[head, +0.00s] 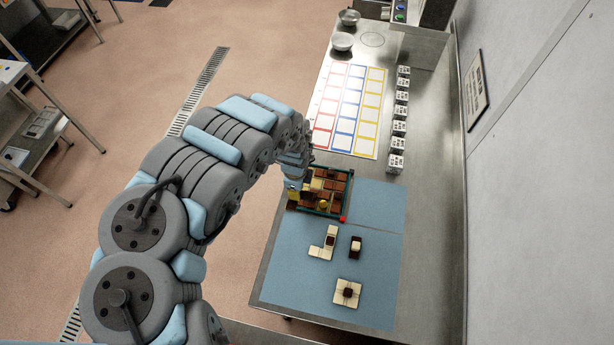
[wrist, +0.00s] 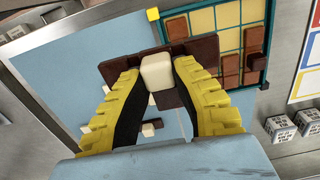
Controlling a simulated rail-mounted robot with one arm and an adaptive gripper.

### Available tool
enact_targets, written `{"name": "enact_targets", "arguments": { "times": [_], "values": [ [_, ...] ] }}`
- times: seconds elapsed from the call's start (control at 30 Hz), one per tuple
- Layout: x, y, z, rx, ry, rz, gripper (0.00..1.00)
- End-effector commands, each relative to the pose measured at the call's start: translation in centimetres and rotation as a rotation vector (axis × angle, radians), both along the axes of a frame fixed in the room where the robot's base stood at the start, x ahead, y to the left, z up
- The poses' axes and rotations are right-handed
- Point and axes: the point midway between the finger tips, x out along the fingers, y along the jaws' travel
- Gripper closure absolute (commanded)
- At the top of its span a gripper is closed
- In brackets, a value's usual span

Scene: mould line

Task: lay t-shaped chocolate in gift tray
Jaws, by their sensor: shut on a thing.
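The T-shaped chocolate (wrist: 205,47) is dark brown with a pale block on its middle. My gripper (wrist: 157,68) has its yellow fingers shut on that pale block, and the piece hangs between the fingertips in the wrist view. In the head view my gripper (head: 294,186) is at the left side of the tray (head: 325,213), and the held piece is mostly hidden.
A pale L-shaped piece (head: 328,250), a small brown-and-white piece (head: 356,245) and a pale piece with a brown centre (head: 342,299) lie on the blue mat (head: 380,275). Beyond are a coloured grid sheet (head: 364,152), a row of printed cubes (head: 397,145) and metal bowls (head: 342,41).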

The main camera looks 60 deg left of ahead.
Motion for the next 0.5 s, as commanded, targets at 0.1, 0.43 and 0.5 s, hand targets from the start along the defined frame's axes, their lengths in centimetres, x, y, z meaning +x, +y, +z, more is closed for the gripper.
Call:
{"name": "enact_targets", "arguments": {
  "times": [0.1,0.43,0.5],
  "values": [
    [0.5,0.5,-0.1,0.001,-0.002,0.001,1.0],
    [1.4,1.4,-0.6,0.002,-0.004,0.0,1.0],
    [1.5,1.6,-0.7,0.002,-0.003,0.001,1.0]
  ]
}}
